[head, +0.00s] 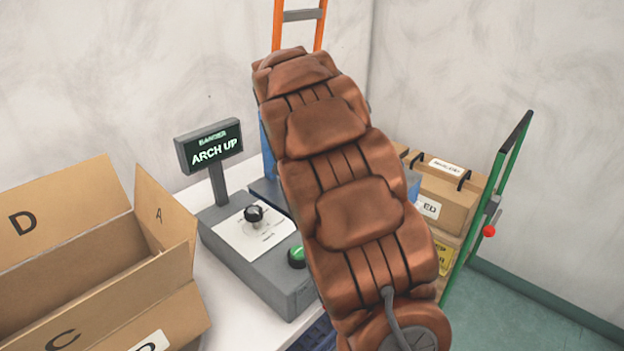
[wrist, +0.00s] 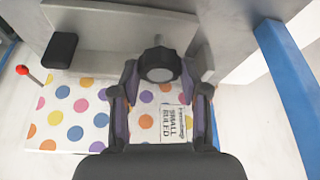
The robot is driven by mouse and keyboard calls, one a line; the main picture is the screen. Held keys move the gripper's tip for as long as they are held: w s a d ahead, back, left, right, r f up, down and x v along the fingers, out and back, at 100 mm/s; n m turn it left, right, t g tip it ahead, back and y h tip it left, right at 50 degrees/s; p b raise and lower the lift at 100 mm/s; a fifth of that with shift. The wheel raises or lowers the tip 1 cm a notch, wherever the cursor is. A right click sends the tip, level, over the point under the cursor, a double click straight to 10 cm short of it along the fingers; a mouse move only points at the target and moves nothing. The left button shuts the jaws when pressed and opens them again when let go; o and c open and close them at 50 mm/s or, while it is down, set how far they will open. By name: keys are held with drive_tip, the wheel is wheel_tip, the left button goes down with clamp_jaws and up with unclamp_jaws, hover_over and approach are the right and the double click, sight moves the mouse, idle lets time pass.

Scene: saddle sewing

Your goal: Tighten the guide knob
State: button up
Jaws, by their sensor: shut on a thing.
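The guide knob (wrist: 158,64), dark and round with a grey face, shows in the upper middle of the wrist view, in front of a grey metal plate. My gripper (wrist: 160,77) has one finger on each side of it and is shut on it. In the head view, my large brown arm covers the middle, and neither my gripper nor the guide knob can be made out there.
A polka-dot item (wrist: 75,115) labelled "SMALL RULED" lies below the knob. A blue bar (wrist: 290,90) stands at right. In the head view, a control box (head: 260,275) has a screen (head: 212,147) reading "ARCH UP". An open carton (head: 160,320) is left, a green-framed cart (head: 490,200) right.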

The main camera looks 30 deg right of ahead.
drive_tip(key=m+b, duration=0.1)
drive_tip(key=m, duration=0.1)
drive_tip(key=m+g+b, duration=0.1)
drive_tip(key=m+g, duration=0.1)
drive_tip(key=m, duration=0.1)
drive_tip(key=shift+w+f+m+b, duration=0.1)
drive_tip(key=shift+w+m+b, duration=0.2)
drive_tip(key=shift+b, duration=0.1)
drive_tip(key=m+g+b, duration=0.1)
drive_tip(key=m, duration=0.2)
drive_tip(key=shift+m+g, duration=0.6)
drive_tip(key=shift+m, duration=0.5)
drive_tip(key=shift+d+r, duration=0.1)
drive_tip(key=shift+r, duration=0.1)
drive_tip(key=o, duration=0.9)
drive_tip(key=shift+c, duration=0.2)
drive_tip(key=shift+f, duration=0.1)
